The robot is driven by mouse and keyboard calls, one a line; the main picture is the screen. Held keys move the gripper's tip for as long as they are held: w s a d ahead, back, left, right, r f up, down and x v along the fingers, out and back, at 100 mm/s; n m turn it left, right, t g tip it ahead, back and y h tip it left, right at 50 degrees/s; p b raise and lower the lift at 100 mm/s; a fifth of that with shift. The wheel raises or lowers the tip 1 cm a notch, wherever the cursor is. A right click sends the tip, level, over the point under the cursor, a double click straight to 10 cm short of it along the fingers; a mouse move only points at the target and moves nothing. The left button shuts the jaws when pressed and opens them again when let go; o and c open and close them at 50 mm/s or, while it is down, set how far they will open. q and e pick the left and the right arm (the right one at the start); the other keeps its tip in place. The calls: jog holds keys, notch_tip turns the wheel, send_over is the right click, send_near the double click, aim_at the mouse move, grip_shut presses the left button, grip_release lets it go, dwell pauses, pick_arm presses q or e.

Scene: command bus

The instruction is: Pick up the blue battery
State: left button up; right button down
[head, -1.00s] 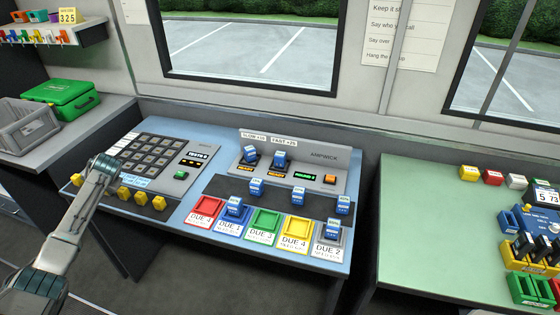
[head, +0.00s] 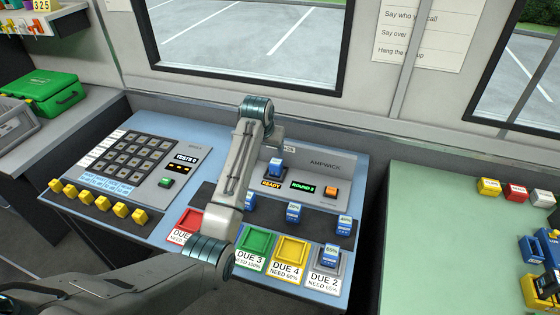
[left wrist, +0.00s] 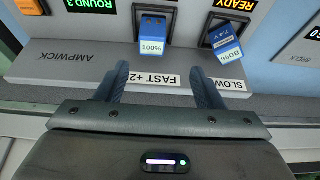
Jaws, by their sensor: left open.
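Several blue batteries show. One blue battery (head: 275,167) stands in the right bay of the grey Ampwick charger; in the left wrist view this battery (left wrist: 152,36) reads 100% by the FAST label. Another battery (left wrist: 225,40), reading 80%, is in the SLOW bay, hidden behind my arm in the head view. My left gripper (left wrist: 160,69) is open and empty, its fingers over the charger's labelled back edge, short of the 100% battery and apart from it. In the head view its fingertips are hidden behind my wrist. My right gripper is not in view.
Other batteries stand on the dark strip (head: 293,213) and in the grey DUE 2 tray (head: 322,268). Green (head: 253,256) and yellow (head: 287,264) trays look empty. A keypad panel (head: 138,158) is at left. A green table (head: 430,230) is at right.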

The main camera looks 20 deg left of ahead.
aim_at(276, 161)
pick_arm(q)
jog(key=x, duration=0.2)
jog(key=d+p+x, duration=0.1)
jog(key=x, duration=0.1)
jog(key=shift+f, duration=0.15)
jog(key=p+x, duration=0.1)
jog(key=x, duration=0.3)
jog(key=shift+w+d+f+p, duration=0.1)
jog(key=shift+d+f+p, duration=0.05)
jog(key=shift+p, duration=0.2)
jog(key=shift+w+f, duration=0.25)
jog(key=shift+f, duration=0.25)
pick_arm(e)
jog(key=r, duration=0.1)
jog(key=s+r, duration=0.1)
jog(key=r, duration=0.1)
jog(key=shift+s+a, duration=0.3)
pick_arm(q)
jog(key=shift+c, duration=0.4)
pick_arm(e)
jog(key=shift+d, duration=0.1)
pick_arm(q)
jog(key=c, duration=1.1)
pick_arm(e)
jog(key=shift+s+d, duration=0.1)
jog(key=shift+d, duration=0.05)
